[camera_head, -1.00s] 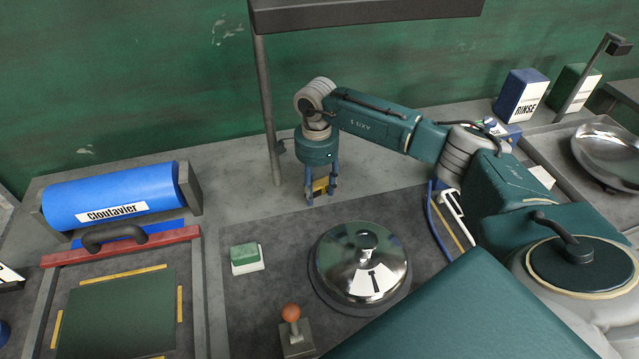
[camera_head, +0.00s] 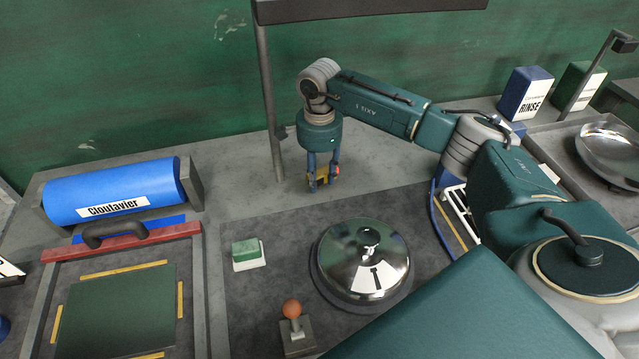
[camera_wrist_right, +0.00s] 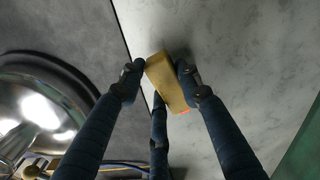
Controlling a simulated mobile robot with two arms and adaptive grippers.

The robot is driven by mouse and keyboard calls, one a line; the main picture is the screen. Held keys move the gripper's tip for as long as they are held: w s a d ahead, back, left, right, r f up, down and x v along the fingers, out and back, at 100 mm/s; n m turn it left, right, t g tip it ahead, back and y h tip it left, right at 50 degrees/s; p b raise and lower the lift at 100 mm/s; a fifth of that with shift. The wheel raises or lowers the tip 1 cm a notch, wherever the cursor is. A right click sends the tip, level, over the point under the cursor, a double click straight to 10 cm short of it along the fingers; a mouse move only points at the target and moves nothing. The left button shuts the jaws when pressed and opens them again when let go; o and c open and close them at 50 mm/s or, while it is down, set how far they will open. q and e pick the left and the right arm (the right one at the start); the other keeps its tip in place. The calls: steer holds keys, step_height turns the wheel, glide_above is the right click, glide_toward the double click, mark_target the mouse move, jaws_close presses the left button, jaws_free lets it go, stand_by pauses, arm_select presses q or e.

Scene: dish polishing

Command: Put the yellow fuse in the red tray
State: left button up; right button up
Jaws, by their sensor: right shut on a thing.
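My right gripper (camera_head: 322,183) is shut on the yellow fuse (camera_head: 321,179), above the grey worktop behind the domed lid. In the right wrist view the fuse (camera_wrist_right: 166,82) is a yellow block with a small orange-red patch at its lower end. The fingertips (camera_wrist_right: 160,78) press on it from both sides, and it sits tilted between them. I cannot make out a red tray for certain. A red bar (camera_head: 160,235) with a dark handle lies at the left, in front of a blue roll. My left gripper is out of view.
A shiny domed lid (camera_head: 362,262) stands in front of the gripper. A green-and-white block (camera_head: 248,254) and an orange-knobbed lever (camera_head: 292,312) are to its left. A dark post (camera_head: 270,110) rises close beside the gripper. The blue roll (camera_head: 112,192) is at the far left.

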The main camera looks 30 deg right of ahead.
mark_target(319, 176)
arm_select(q)
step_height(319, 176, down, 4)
steer(key=b, duration=0.3)
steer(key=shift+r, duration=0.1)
arm_select(e)
step_height(319, 176, up, 17)
steer(key=shift+r, duration=0.1)
